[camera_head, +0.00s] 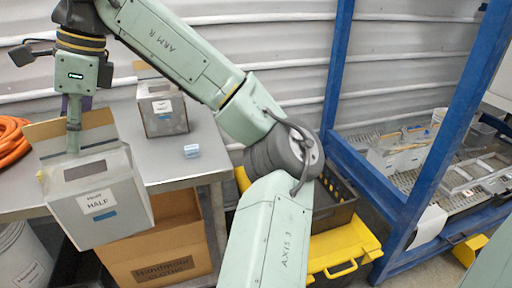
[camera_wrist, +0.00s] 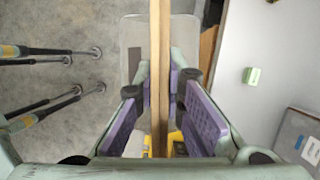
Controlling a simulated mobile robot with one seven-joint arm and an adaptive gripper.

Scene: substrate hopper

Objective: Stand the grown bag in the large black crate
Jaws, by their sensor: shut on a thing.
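My gripper (camera_head: 73,135) is shut on the upright top flap of a grey bag (camera_head: 125,205) with a white label reading "HALF" and a blue mark. The bag hangs slightly tilted in front of the table's edge, at the left of the head view. In the wrist view, the purple finger pads (camera_wrist: 160,85) pinch the brown flap edge, with the grey bag (camera_wrist: 133,35) below. A black crate (camera_head: 340,210) stands right of the table, partly hidden by my arm. Its inside is mostly hidden.
A similar bag (camera_head: 162,115) stands on the grey table (camera_head: 205,170) beside a small pale block (camera_head: 191,151). A cardboard box (camera_head: 165,250) is below. A blue-framed rack (camera_head: 400,200) stands right.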

